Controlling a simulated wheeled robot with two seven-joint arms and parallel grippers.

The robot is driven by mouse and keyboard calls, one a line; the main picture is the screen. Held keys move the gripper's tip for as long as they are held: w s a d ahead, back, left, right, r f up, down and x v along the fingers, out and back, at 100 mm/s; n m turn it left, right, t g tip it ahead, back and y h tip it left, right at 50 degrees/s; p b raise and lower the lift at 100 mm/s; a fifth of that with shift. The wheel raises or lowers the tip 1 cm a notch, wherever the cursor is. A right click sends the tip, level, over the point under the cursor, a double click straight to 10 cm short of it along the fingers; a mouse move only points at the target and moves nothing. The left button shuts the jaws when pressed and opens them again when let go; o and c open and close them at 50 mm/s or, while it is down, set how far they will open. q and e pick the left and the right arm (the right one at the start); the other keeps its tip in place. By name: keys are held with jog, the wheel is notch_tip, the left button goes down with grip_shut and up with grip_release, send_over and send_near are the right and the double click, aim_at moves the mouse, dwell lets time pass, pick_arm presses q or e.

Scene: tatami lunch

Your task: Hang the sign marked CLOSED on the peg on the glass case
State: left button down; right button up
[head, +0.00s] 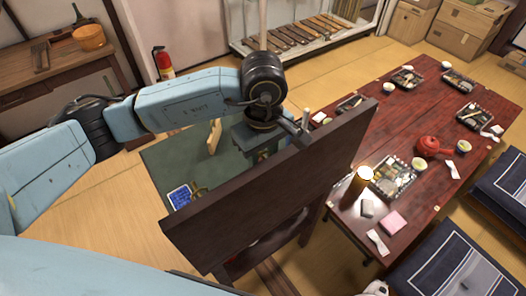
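No sign with the readable word CLOSED shows in the head view, and I cannot make out a peg. A white-framed display case (236,47) with a row of long wooden-handled items stands at the back; it may be the glass case. My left arm reaches in from the left, and its gripper (266,152) points down behind a dark wooden panel (270,185). The panel's edge hides the fingertips, so I cannot tell whether they hold anything. My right gripper is out of view.
A low red-brown table (440,105) with meal trays, cups and a red teapot (430,146) fills the right. Dark cushions (450,265) lie beside it. A green surface (160,155) with a small blue card (180,197) lies behind the panel. A wooden workbench (60,65) is left.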

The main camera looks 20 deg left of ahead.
pick_arm(q)
jog(key=shift+f, duration=0.2)
jog(key=c, duration=1)
grip_release()
jog(key=shift+r, duration=0.1)
jog(key=shift+w+r, duration=0.1)
jog(key=shift+r, duration=0.25)
notch_tip(320, 180, up, 12)
jog(key=shift+r+b, duration=0.25)
jog(key=shift+b, duration=0.15)
